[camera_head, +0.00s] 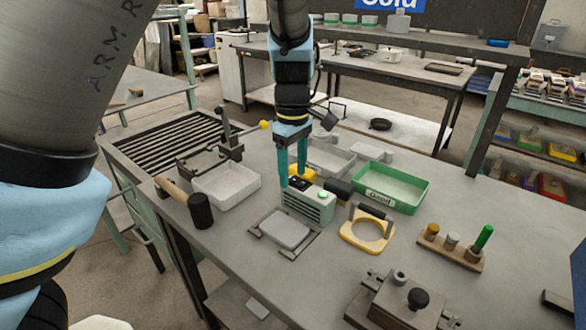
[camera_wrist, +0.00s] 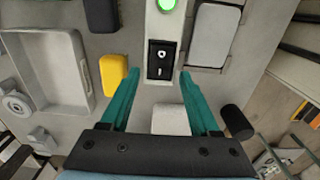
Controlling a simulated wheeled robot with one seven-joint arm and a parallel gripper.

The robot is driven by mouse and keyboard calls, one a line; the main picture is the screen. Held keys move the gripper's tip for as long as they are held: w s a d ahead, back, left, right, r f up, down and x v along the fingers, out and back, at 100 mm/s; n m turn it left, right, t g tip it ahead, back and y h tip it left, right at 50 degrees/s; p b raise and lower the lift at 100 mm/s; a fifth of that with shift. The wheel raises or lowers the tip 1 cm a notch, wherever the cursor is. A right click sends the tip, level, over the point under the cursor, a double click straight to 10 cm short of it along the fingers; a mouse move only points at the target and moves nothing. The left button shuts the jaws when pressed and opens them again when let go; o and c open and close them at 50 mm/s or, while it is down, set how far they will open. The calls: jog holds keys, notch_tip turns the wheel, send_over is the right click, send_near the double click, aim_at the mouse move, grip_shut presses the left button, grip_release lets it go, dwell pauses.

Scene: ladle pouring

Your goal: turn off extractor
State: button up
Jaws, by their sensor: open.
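The extractor (camera_head: 308,205) is a small pale grey-green box with vents on its front, standing on the workbench. A green light (camera_head: 323,195) glows on its top, and it also shows in the wrist view (camera_wrist: 167,4). Beside the light is a black rocker switch (camera_wrist: 161,60) with markings. My gripper (camera_head: 293,182) points down over the switch end of the extractor. In the wrist view its two teal fingers (camera_wrist: 158,85) are apart, one on each side of the switch, with nothing between them. Whether the fingertips touch the box I cannot tell.
A black-headed mallet (camera_head: 200,211), a white tray (camera_head: 226,187) and a grey plate (camera_head: 285,230) lie left and in front. A green tray (camera_head: 393,188), yellow ring tool (camera_head: 367,232) and peg rack (camera_head: 453,245) stand right. A yellow block (camera_wrist: 113,75) sits close beside one finger.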

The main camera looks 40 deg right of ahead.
jog(key=shift+c, duration=0.4)
grip_shut()
jog(key=p, duration=0.2)
jog(key=t+p, duration=0.1)
jog(key=shift+s+r+t+p, duration=0.25)
jog(key=shift+r+t+p, duration=0.05)
jog(key=shift+r+p, duration=0.1)
jog(key=shift+s+f+t+y+p, duration=0.15)
jog(key=shift+t+y+p, duration=0.25)
jog(key=shift+p, duration=0.4)
jog(key=shift+d+f, duration=0.1)
